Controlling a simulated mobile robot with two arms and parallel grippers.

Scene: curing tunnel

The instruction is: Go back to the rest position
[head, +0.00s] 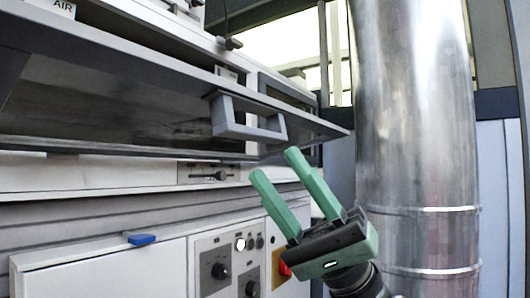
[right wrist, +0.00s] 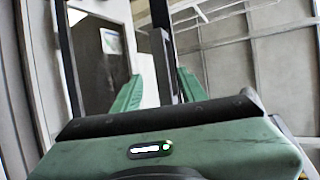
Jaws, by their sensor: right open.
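My right gripper (head: 280,178) is green, open and empty in the head view. It points up and to the left, in front of the machine and just below the grey door handle (head: 248,130). In the picture its fingertips lie close under the handle; I cannot tell the exact gap. The right wrist view shows its two spread green fingers (right wrist: 100,90) with nothing between them. My left gripper is not in view.
A raised dark door panel (head: 130,100) juts out from the machine. Below is a control panel (head: 228,265) with knobs and a red switch (head: 284,268). A blue item (head: 141,239) sits on the cabinet's top edge. A large metal duct (head: 415,130) stands close at the right.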

